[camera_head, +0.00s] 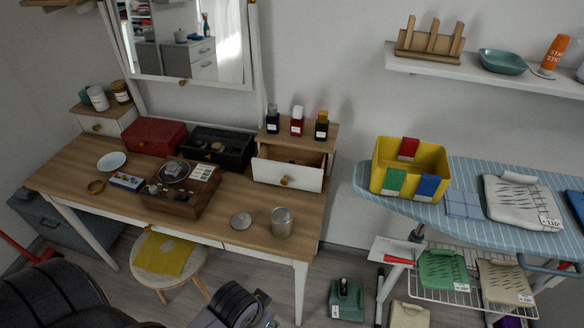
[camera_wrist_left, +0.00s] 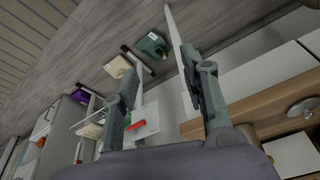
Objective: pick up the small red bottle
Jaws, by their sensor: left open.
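My right gripper is not visible.
The unit's drawer is pulled out below the bottles. A metal cup (camera_head: 282,222) and a brown wooden box (camera_head: 180,188) sit on the desk (camera_head: 240,205). A stool (camera_head: 165,258) stands in front. An ironing board (camera_head: 465,225) with a yellow bin (camera_head: 411,168) is to the right.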

